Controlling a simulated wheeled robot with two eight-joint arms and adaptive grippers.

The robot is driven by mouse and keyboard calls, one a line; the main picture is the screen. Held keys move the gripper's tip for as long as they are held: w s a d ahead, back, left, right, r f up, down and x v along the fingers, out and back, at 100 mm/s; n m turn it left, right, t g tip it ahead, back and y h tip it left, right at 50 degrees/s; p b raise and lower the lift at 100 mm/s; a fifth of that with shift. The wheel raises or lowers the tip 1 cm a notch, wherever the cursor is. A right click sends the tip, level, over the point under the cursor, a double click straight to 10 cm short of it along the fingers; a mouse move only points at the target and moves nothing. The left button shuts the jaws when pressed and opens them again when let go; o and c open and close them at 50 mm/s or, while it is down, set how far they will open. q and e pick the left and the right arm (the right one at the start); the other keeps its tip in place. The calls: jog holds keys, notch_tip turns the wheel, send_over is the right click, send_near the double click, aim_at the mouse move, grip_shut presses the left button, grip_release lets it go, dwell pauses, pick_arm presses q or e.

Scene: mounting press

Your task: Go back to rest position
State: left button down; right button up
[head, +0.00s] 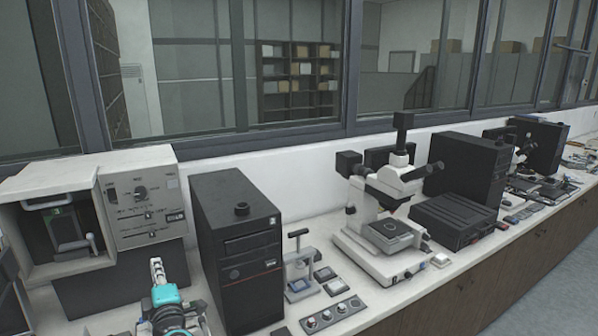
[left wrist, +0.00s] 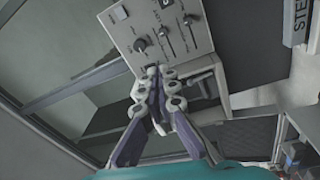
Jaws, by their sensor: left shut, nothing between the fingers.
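My left gripper (head: 157,268) is in front of the white and grey machine (head: 145,205) at the lower left of the head view, pointing up. In the left wrist view the fingers of my left gripper (left wrist: 156,82) are together with nothing between them. The machine's control panel (left wrist: 165,40), with a knob and sliders, is beyond the fingertips; I see no contact. In the head view the machine has an open recess (head: 68,232) with a small lever. My right gripper is in neither view.
A black tower case (head: 238,250) stands close right of my left gripper. A small hand press (head: 300,265), a button strip (head: 332,315) and a white microscope (head: 385,215) follow along the bench. Windows run behind. Open floor (head: 560,290) shows at the lower right.

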pick_arm(q)
jog(key=s+d+f+m+h, duration=0.1)
jog(key=s+d+m+h, duration=0.2)
jog(key=d+m+h, duration=0.5)
jog(key=s+d+m+h, duration=0.3)
jog(key=d+m, duration=0.3)
jog(key=d, duration=0.4)
jog(key=s+f+m+g, duration=0.7)
jog(key=s+f+g, duration=0.2)
jog(key=s+f, duration=0.6)
jog(key=s, duration=0.4)
jog(key=shift+s+a+f+m+y, duration=0.15)
jog(key=shift+s+a+m+y, duration=0.05)
jog(key=shift+s+m+y, duration=0.2)
